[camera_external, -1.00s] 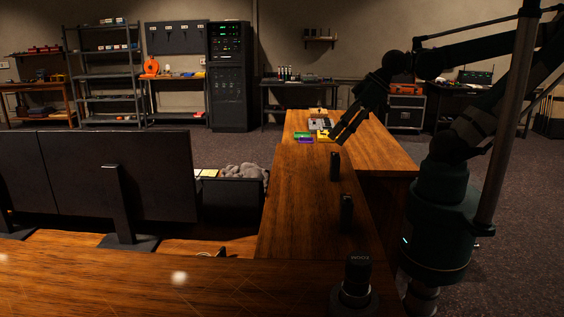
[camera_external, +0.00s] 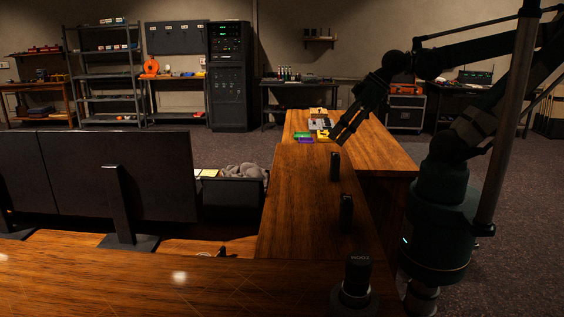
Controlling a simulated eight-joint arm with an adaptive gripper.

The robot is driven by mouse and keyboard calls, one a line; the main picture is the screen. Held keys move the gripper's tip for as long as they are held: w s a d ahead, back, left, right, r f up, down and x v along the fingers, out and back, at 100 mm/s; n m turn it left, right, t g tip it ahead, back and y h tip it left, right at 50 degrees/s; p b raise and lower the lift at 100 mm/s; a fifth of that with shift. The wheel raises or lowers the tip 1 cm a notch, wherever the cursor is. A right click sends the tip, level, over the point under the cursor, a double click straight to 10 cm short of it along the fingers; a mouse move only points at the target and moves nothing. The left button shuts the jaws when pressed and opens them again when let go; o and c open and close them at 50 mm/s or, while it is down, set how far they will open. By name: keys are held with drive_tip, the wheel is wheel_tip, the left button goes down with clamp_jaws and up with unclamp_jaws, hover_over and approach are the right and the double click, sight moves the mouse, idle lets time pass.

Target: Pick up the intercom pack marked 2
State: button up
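Two small black upright packs stand on the wooden desk wing: a farther one (camera_external: 335,166) and a nearer one (camera_external: 347,211). A third black piece (camera_external: 357,276) with light lettering on top stands in a round dark base at the front. No number 2 is legible on any of them, so I cannot tell which is marked 2. My gripper (camera_external: 337,140) hangs in the air, pointing down and left, apparently above and behind the farther pack. Its fingers look apart, with nothing visible between them. It touches no pack that I can see.
Small yellow, green, purple and grey items (camera_external: 318,125) lie on the desk's far end. Two dark monitors (camera_external: 110,178) stand at left. A dark bin (camera_external: 233,190) with grey contents sits beside the wing. The wing's left half is clear.

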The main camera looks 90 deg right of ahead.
drive_tip(key=shift+a, duration=0.15)
drive_tip(key=m+g+h+p, duration=0.1)
drive_tip(key=m+g+p, duration=0.6)
drive_tip(key=m, duration=1)
approach(347, 199)
drive_tip(key=f, duration=0.3)
drive_tip(key=w+d+f, duration=0.1)
drive_tip(key=f, duration=0.1)
drive_tip(key=shift+d+f, duration=0.15)
drive_tip(key=shift+f, duration=0.25)
drive_tip(key=shift+s+a+f+m+h, duration=0.4)
drive_tip(key=shift+a+m, duration=0.1)
drive_tip(key=shift+m, duration=0.1)
drive_tip(key=shift+d+f, duration=0.2)
drive_tip(key=shift+f, duration=1.05)
